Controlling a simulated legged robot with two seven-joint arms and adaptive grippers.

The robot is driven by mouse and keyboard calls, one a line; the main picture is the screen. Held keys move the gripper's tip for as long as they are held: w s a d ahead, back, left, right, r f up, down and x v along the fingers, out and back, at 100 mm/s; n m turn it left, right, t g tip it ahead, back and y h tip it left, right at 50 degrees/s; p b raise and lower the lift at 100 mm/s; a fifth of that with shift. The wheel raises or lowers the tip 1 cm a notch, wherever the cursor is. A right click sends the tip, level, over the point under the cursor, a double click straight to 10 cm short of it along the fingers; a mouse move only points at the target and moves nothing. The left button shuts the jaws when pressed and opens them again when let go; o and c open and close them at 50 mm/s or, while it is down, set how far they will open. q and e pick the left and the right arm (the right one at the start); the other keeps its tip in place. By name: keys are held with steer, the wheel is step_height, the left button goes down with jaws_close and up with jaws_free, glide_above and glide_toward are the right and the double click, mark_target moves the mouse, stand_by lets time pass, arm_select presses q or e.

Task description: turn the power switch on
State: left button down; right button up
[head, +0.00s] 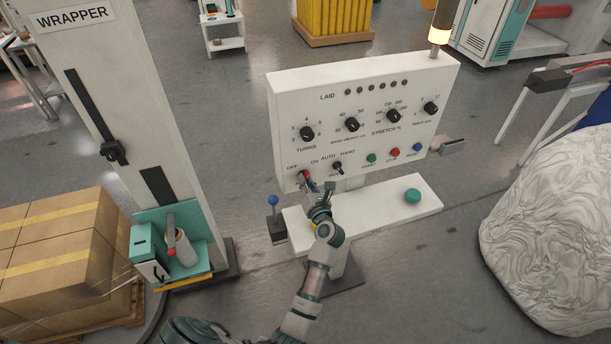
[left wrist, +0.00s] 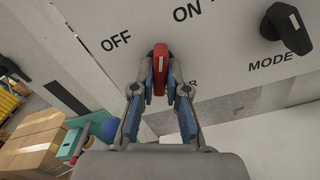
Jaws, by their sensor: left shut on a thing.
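The control panel (head: 365,115) stands ahead, with a row of knobs and a lower row of controls. The red power switch (left wrist: 160,68) sits at the panel's lower left, between the OFF and ON marks, its handle roughly upright in the left wrist view. It also shows small in the head view (head: 305,174). My left gripper (left wrist: 161,88) is shut on the red switch, with a blue-padded finger on each side. In the head view my left gripper (head: 312,184) reaches up to the panel from below. The label under the switch is mostly hidden by the fingers. My right gripper is not in view.
The black MODE knob (left wrist: 286,27) is right of the switch. A white shelf (head: 385,212) with a green button (head: 412,195) juts out below the panel. A blue-topped lever (head: 273,201) stands left of it. Boxes (head: 62,250) and the wrapper column (head: 120,100) stand at left.

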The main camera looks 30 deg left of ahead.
arm_select(q)
steer(key=r+m+p, duration=0.1)
steer(key=m+p, duration=0.1)
steer(key=shift+w+r+p, duration=0.1)
steer(key=shift+r+p, duration=0.1)
steer(key=shift+p, duration=0.1)
steer(key=shift+f+m+p, duration=0.15)
steer(key=shift+m+p, duration=0.85)
steer(key=shift+m, duration=0.2)
steer(key=c, duration=1.3)
jaws_free()
steer(key=shift+d, duration=0.1)
steer(key=shift+o, duration=0.6)
steer(key=shift+f, duration=0.15)
steer(key=shift+w+f, duration=0.15)
steer(key=shift+f, duration=0.1)
